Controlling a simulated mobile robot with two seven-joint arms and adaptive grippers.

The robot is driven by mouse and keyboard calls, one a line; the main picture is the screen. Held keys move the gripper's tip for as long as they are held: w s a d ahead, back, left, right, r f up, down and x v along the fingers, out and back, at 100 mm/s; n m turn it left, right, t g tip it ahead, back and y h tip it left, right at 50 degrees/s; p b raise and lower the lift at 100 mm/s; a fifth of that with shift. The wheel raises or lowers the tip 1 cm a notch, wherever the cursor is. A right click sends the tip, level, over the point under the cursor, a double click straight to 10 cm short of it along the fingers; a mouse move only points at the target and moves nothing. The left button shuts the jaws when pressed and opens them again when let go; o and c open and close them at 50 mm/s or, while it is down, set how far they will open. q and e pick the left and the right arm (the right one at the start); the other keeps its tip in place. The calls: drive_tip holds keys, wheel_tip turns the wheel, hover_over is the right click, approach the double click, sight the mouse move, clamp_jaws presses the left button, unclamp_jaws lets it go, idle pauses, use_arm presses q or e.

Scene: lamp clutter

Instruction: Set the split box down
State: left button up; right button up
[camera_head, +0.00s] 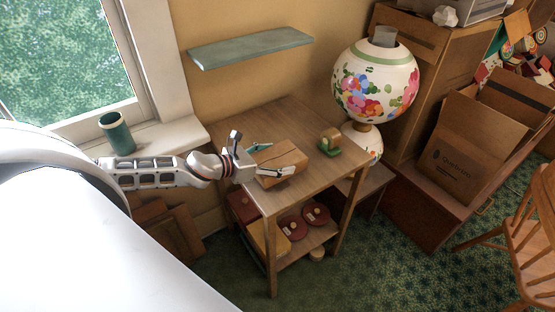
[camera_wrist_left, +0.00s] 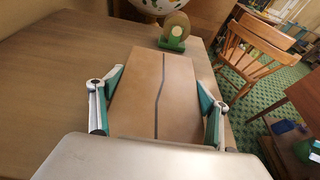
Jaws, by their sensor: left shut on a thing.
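The split box (camera_head: 281,157) is a small brown cardboard box with a dark, jagged line along its top. It is over the front part of the wooden table (camera_head: 265,117). My left gripper (camera_head: 273,160) comes in from the left and is shut on the box, with one finger on each side. In the left wrist view the box (camera_wrist_left: 172,78) lies between the two teal-padded fingers (camera_wrist_left: 160,100). The underside of the box is hidden, so I cannot tell whether it touches the tabletop. My right gripper is not in view.
A tape dispenser (camera_head: 330,142) with a green base stands on the table right of the box. A large flowered lamp (camera_head: 375,82) stands behind it. A green shelf (camera_head: 250,47) hangs above, and a green cup (camera_head: 117,133) is on the windowsill. The table's back is clear.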

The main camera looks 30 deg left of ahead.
sight(272, 159)
use_arm(q)
drive_tip(key=shift+r, duration=0.25)
drive_tip(key=shift+f, duration=0.1)
drive_tip(key=shift+f, duration=0.1)
drive_tip(key=o, duration=1.6)
drive_tip(key=shift+c, duration=0.2)
drive_tip(key=shift+v, duration=1.95)
drive_tip(key=shift+p+v, duration=0.7)
drive_tip(key=shift+v, duration=3.4)
